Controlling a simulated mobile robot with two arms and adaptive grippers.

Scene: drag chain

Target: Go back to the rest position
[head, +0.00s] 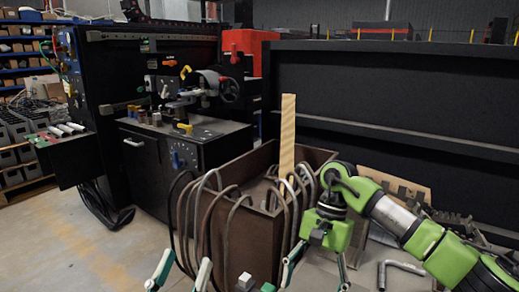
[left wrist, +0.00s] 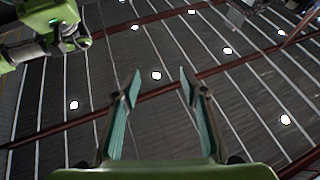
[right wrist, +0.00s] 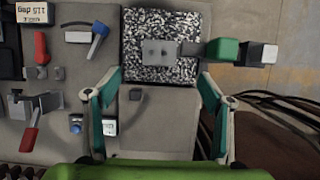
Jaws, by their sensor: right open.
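My left gripper (head: 188,257) is at the bottom of the head view with its two teal-edged fingers pointing up. In the left wrist view the fingers (left wrist: 160,72) stand apart with nothing between them, and a ceiling with lights is behind. My right gripper (head: 316,282) hangs from the green arm at the right of the head view, fingers pointing down. The right wrist view shows its fingers (right wrist: 160,73) spread and empty, in front of a grey panel (right wrist: 160,143) and a speckled square (right wrist: 160,72). No object is held by either gripper.
A brown bin (head: 262,226) with curved dark hoses (head: 186,228) stands close to both grippers. A wooden plank (head: 288,135) rises from it. A machine (head: 185,135) is behind on the left, and a black wall (head: 390,95) on the right. Open floor (head: 75,240) lies at left.

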